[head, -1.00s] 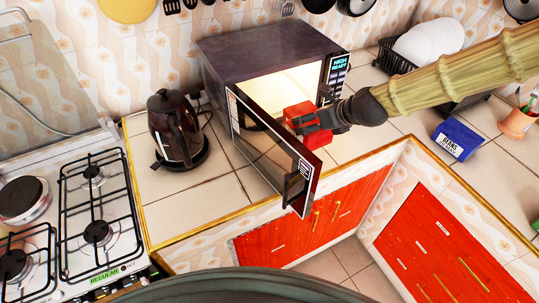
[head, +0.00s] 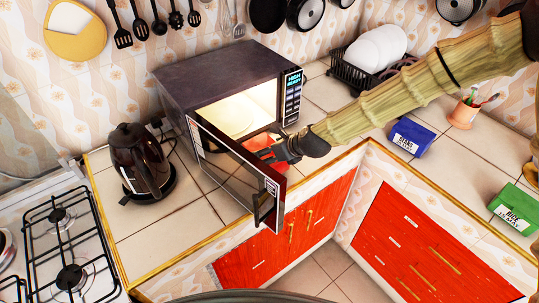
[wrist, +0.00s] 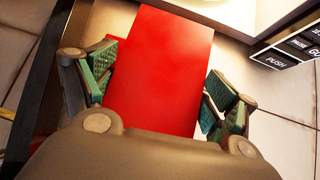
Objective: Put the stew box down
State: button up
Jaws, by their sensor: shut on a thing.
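The red stew box (head: 268,147) is at the mouth of the microwave (head: 220,85), behind the open door. In the wrist view the box (wrist: 160,70) fills the middle, between the green-padded fingers. My gripper (head: 278,150) is shut on it, and it also shows in the wrist view (wrist: 158,90). The microwave's lit interior is open, and its door (head: 235,165) swings out toward me on the left of the gripper. The underside of the box is hidden, so I cannot tell whether it touches anything.
A dark kettle (head: 143,160) stands left of the microwave. A blue beans box (head: 411,137), a green rice box (head: 516,207) and a dish rack (head: 352,76) are on the counter to the right. Tiled counter (head: 320,100) between microwave and rack is clear.

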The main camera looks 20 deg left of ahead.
jog(key=shift+f, duration=1.1)
jog(key=shift+f, duration=0.2)
jog(key=o, duration=1.9)
jog(key=shift+r, duration=0.15)
jog(key=b+v, duration=0.2)
jog(key=v, duration=1)
jog(key=shift+b, duration=0.35)
